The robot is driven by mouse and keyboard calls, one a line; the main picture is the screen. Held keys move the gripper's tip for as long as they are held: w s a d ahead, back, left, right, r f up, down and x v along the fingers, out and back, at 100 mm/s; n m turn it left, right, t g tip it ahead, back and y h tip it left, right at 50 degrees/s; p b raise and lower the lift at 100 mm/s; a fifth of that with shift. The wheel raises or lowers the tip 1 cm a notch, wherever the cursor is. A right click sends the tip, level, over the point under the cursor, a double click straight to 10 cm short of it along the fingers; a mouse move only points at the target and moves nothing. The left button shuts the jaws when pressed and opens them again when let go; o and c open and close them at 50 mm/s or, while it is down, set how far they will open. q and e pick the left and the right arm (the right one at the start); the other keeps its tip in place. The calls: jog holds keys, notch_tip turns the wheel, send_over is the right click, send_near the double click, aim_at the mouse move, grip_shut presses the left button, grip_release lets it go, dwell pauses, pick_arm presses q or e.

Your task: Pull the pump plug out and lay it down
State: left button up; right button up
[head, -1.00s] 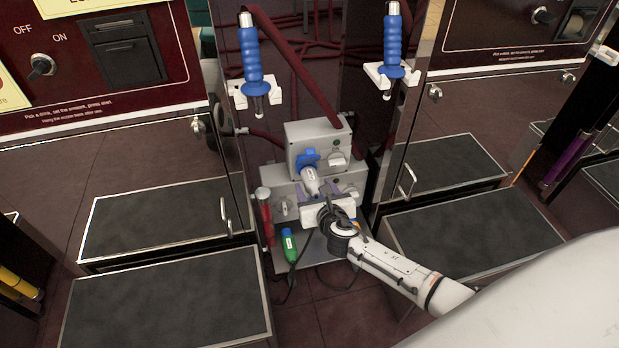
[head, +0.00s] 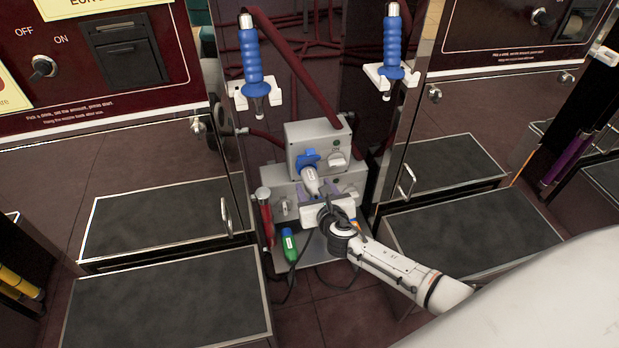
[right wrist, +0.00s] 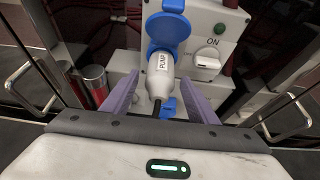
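The pump plug (right wrist: 161,78) is a pale grey body labelled PUMP, seated in a blue socket (right wrist: 167,30) with its blue lid raised, on a grey box. It also shows in the head view (head: 311,180), tilted down toward me. A black cable leaves its lower end. My right gripper (right wrist: 160,100) has purple fingers, one on each side of the plug with a visible gap on both sides. It is open and not gripping; in the head view it (head: 328,192) reaches in from the lower right. My left gripper is not in view.
An ON switch (right wrist: 207,65) sits right of the socket. Two blue nozzles (head: 250,60) hang above. Dark-topped platforms (head: 165,305) flank the pump boxes.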

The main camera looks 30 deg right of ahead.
grip_shut()
jog(key=shift+s+a+p, duration=0.2)
jog(key=shift+s+p, duration=0.1)
jog(key=shift+s, duration=0.6)
jog(key=shift+s+a+p, duration=0.2)
jog(key=shift+s+p, duration=0.1)
jog(key=shift+s, duration=0.5)
jog(key=shift+s+a, duration=0.1)
jog(key=shift+s, duration=0.35)
jog(key=shift+s+a, duration=0.15)
jog(key=shift+s, duration=0.35)
jog(key=shift+s+p, duration=0.25)
jog(key=shift+p, duration=0.05)
